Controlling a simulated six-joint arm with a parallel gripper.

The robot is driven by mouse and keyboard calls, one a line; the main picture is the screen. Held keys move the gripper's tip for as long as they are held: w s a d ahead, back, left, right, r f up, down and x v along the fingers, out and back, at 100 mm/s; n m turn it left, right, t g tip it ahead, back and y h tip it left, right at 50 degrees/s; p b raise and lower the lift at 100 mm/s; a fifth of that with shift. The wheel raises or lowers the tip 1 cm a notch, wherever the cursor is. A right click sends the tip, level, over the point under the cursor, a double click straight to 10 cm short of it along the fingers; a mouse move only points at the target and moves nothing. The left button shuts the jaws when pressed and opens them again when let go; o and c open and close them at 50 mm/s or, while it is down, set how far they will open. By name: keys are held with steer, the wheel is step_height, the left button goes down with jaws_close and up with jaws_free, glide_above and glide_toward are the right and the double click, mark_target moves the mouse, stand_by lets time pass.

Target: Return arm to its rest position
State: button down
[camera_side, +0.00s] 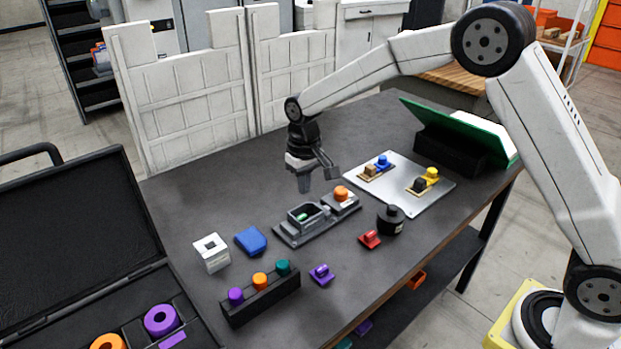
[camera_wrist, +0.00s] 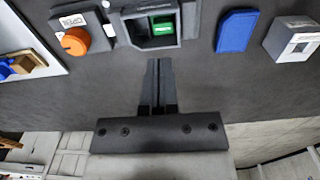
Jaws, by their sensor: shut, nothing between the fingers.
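My gripper (camera_side: 316,176) hangs from my arm above the far part of the dark table (camera_side: 375,120). It is behind the grey fixture in the side view, clear of it and empty. In the wrist view my gripper's fingers (camera_wrist: 158,75) lie together, shut with nothing between them, over bare tabletop. The grey fixture (camera_side: 290,236) has an orange knob (camera_side: 341,194) and an open box with a green piece (camera_side: 302,217) inside. In the wrist view the orange knob (camera_wrist: 75,41) and green piece (camera_wrist: 163,25) lie beyond the fingertips.
A blue block (camera_side: 250,240) and a white block (camera_side: 211,253) stand left of the fixture. A black rack (camera_side: 262,300) holds coloured pegs. A silver plate (camera_side: 410,195) with small parts and a black cylinder (camera_side: 391,220) are on the right. White panels (camera_side: 180,100) stand behind the table.

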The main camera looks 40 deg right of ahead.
steer(key=s+d+t, duration=0.1)
steer(key=s+d, duration=0.2)
steer(key=s, duration=0.8)
steer(key=s+d+t, duration=0.1)
steer(key=s+d, duration=0.2)
steer(key=s, duration=0.9)
steer(key=shift+f+t, duration=0.3)
steer(key=shift+f, duration=0.1)
